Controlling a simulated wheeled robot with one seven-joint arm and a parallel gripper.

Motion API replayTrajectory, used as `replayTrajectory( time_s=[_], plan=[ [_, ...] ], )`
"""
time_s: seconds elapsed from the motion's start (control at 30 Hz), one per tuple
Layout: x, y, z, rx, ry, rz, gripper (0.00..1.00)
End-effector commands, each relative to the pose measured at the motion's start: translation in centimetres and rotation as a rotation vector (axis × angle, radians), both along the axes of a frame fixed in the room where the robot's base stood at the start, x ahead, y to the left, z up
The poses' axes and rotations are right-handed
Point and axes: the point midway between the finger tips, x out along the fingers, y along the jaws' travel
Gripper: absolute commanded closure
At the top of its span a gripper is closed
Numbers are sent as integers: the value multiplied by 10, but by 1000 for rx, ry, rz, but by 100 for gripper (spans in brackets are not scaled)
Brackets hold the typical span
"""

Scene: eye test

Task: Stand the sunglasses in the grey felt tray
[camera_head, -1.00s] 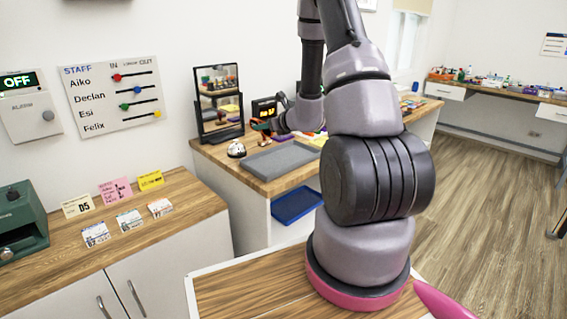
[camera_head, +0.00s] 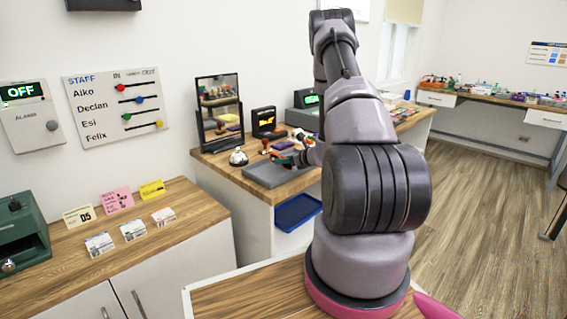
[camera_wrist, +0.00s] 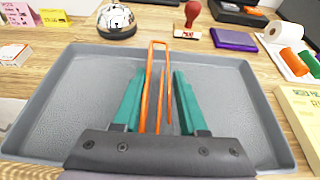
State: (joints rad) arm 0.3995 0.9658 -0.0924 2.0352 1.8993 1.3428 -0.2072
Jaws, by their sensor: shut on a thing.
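The grey felt tray (camera_head: 262,177) lies on the wooden counter, and its wide flat floor shows in the wrist view (camera_wrist: 58,118). My gripper (camera_wrist: 160,78) has teal fingers and is shut on the sunglasses (camera_wrist: 159,44), a thin orange frame held upright between them. The fingers and frame appear over the tray, with the frame's top near the tray's far rim. I cannot tell whether the frame touches the tray floor. In the head view my gripper (camera_head: 284,155) is small, over the tray, and partly hidden by my arm.
Beyond the tray are a bell (camera_wrist: 116,20), a red-handled stamp (camera_wrist: 188,18), a purple pad (camera_wrist: 234,39) and a paper roll (camera_wrist: 279,32). A pale yellow box (camera_wrist: 303,112) stands close to the right rim. A mirror (camera_head: 219,108) stands behind. The tray's floor is otherwise clear.

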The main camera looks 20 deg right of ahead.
Motion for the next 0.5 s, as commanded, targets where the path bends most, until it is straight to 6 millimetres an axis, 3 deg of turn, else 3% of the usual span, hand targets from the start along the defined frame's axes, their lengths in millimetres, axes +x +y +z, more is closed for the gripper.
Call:
replayTrajectory(
  time_s=[0.4, 0.43, 0.5],
  plan=[
    [0, 0, -10, 0, -1, 0, 100],
    [0, 0, -10, 0, -1, 0, 55],
    [0, 0, -10, -1, -1, 0, 28]
  ],
)
